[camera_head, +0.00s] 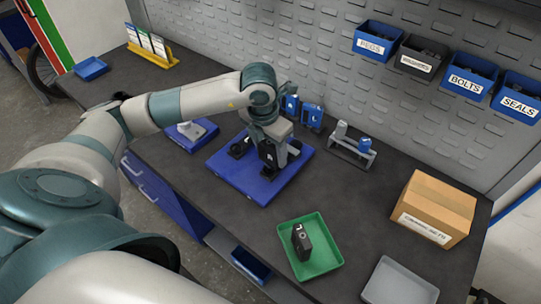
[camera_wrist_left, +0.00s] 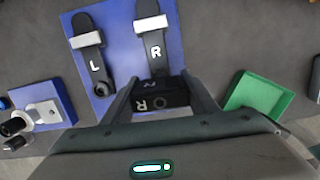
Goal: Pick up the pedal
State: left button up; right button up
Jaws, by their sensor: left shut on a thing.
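My left gripper (camera_head: 268,160) is over the blue mat (camera_head: 262,190). In the left wrist view the gripper (camera_wrist_left: 160,92) is shut on a black pedal (camera_wrist_left: 162,102) marked R, held between its fingers. A crank arm marked L (camera_wrist_left: 94,62) and one marked R (camera_wrist_left: 155,52) lie on the blue mat (camera_wrist_left: 122,30). The held pedal is close to the end of the R crank; I cannot tell if they touch. My right gripper is not in view.
A cardboard box (camera_head: 435,207) and a grey tray (camera_head: 398,283) are at the right. A grey rack (camera_head: 352,148) stands behind the mat. Labelled bins (camera_head: 468,80) hang on the wall. The bench between rack and green tray is clear.

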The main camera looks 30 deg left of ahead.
pick_arm(q)
notch_tip(320, 180, up, 2)
jog(key=shift+r+b, duration=0.15)
jog(key=shift+b, duration=0.5)
jog(key=d+r+b, duration=0.1)
jog(key=d+r, duration=0.2)
jog(key=d, duration=0.3)
jog(key=s+d+r+b, duration=0.1)
jog(key=d+r, duration=0.3)
jog(key=d, duration=0.1)
jog(key=shift+d+b, duration=0.3)
jog(key=shift+d, duration=0.05)
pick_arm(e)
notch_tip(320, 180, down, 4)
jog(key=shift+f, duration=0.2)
pick_arm(q)
jog(key=s+f+m+g, duration=0.1)
jog(key=s+f+m, duration=0.1)
jog(key=m, duration=1.5)
jog(key=s+a+f+m+g, duration=0.1)
jog(key=f+m, duration=0.3)
jog(key=m, duration=1.3)
jog(key=shift+s+m+g, duration=0.3)
jog(key=shift+s+g, duration=0.45)
jog(key=shift+g, duration=0.05)
jog(key=shift+f, duration=0.1)
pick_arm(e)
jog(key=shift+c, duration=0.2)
